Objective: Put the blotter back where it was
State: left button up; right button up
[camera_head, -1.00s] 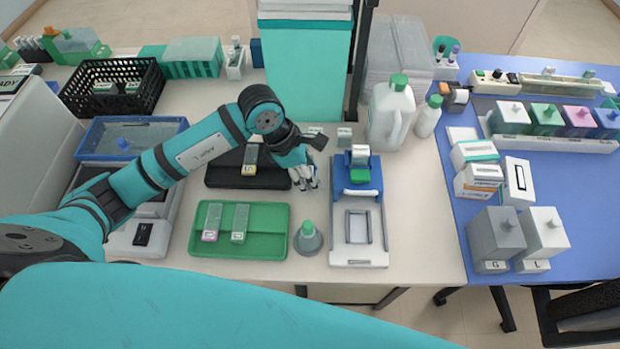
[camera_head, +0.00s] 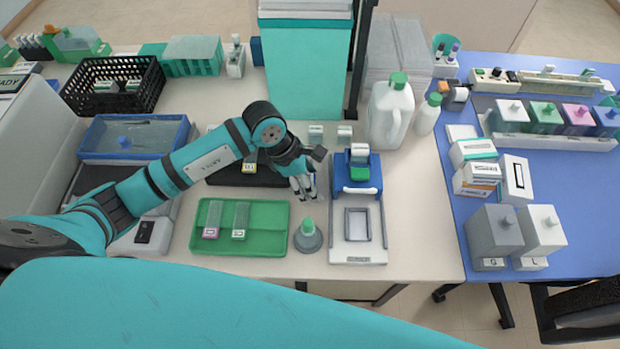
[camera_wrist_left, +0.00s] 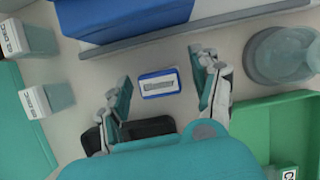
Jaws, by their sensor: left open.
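No piece is plainly marked as the blotter; a green piece with a white top (camera_head: 360,163), possibly it, rests at the blue block (camera_head: 370,187) behind the white frame tray (camera_head: 372,256). My left gripper (camera_head: 308,197) is open and empty, pointing down left of that block. In the left wrist view its spread fingers (camera_wrist_left: 163,95) are either side of a small blue-edged label (camera_wrist_left: 160,83) on the table, its text too blurred to read surely. The blue block also shows in that view (camera_wrist_left: 130,15). My right gripper is out of view.
A grey cone with a green top (camera_head: 307,238) stands close by, next to the green tray (camera_head: 265,245) with two slide holders. A black tray (camera_head: 225,176) lies under my left arm. Two small labelled boxes (camera_head: 316,131) stand behind. A white jug (camera_head: 390,115) is at the back right.

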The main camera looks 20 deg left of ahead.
pick_arm(q)
jog(key=shift+r, duration=0.2)
jog(key=b+v, duration=0.2)
jog(key=v, duration=0.9)
jog(key=shift+r, duration=0.4)
jog(key=shift+a, duration=0.15)
jog(key=shift+s, duration=0.1)
